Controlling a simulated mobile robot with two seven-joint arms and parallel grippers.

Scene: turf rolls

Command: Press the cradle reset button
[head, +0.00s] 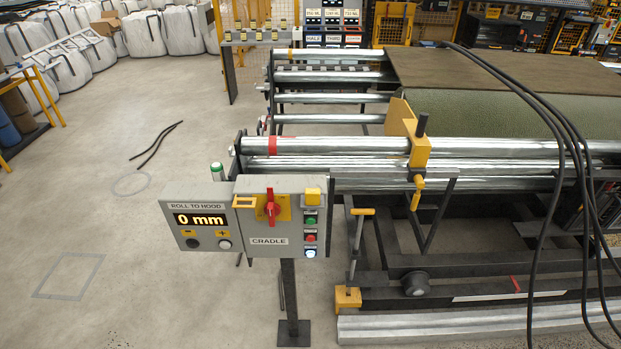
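A grey control box labelled CRADLE (287,203) stands on a dark post in the lower middle of the head view. It has a red rotary handle (270,207) on a yellow plate. On its right side, below a yellow block (313,197), are a green button (311,221), a red button (310,238) and a lit bluish-white button (310,253). Their small labels are too small to read, so I cannot tell which is the reset. The joined left box (196,233) reads ROLL TO HOOD, 0 mm. Neither of my grippers is in view.
The cradle's steel rollers (325,146) and dark frame stand behind and right of the box. A green turf sheet (500,112) lies at the back right. Black cables (560,140) hang at the right. The floor at left is mostly clear, with dark strips (158,145) lying there.

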